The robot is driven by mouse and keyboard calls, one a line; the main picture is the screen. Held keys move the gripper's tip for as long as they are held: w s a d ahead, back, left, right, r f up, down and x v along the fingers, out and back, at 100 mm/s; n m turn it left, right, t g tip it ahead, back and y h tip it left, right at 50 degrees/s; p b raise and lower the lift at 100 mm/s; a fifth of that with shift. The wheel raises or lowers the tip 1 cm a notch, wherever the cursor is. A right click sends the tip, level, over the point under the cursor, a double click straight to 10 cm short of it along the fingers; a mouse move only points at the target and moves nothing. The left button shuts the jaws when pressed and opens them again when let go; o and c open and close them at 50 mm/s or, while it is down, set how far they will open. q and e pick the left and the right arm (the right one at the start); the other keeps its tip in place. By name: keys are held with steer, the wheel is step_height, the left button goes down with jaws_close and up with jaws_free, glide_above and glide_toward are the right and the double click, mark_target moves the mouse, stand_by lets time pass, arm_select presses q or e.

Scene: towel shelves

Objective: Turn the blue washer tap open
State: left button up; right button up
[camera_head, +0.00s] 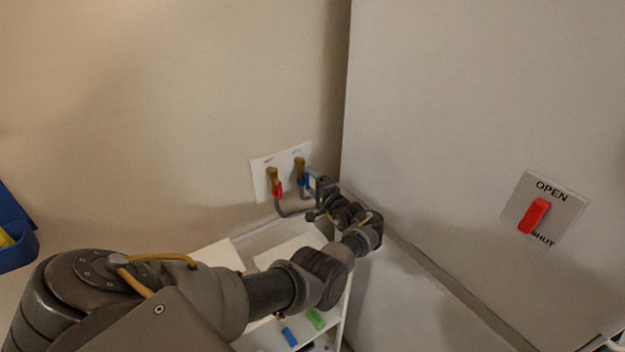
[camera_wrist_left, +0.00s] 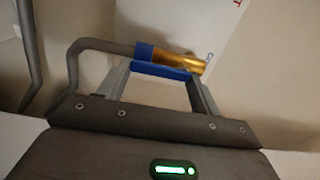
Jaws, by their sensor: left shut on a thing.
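The blue washer tap (camera_head: 301,171) is a brass tap with a blue lever on a white wall plate (camera_head: 263,187). In the left wrist view its brass body (camera_wrist_left: 180,60) and blue lever (camera_wrist_left: 160,69) show, with a grey hose running off to the left. A red-handled brass tap (camera_head: 274,181) sits left of it on the same plate. My left gripper (camera_head: 313,178) reaches up to the blue tap from the right. In the left wrist view its fingers (camera_wrist_left: 160,76) are shut on the blue lever. My right gripper is not in view.
A large grey panel stands close on the right, with a red switch (camera_head: 535,215) marked OPEN and SHUT. White shelves (camera_head: 258,342) below hold a blue item (camera_head: 289,336) and a green item (camera_head: 315,318). A blue bin (camera_head: 15,237) hangs at far left.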

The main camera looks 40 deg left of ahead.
arm_select(q)
steer(key=shift+s+f, duration=0.1)
steer(key=shift+f, duration=0.05)
stand_by(0.3)
steer(key=o, duration=1)
steer(key=shift+c, duration=0.2)
steer(key=b+v, duration=0.1)
steer(key=v, duration=0.9)
steer(key=shift+d, duration=0.4)
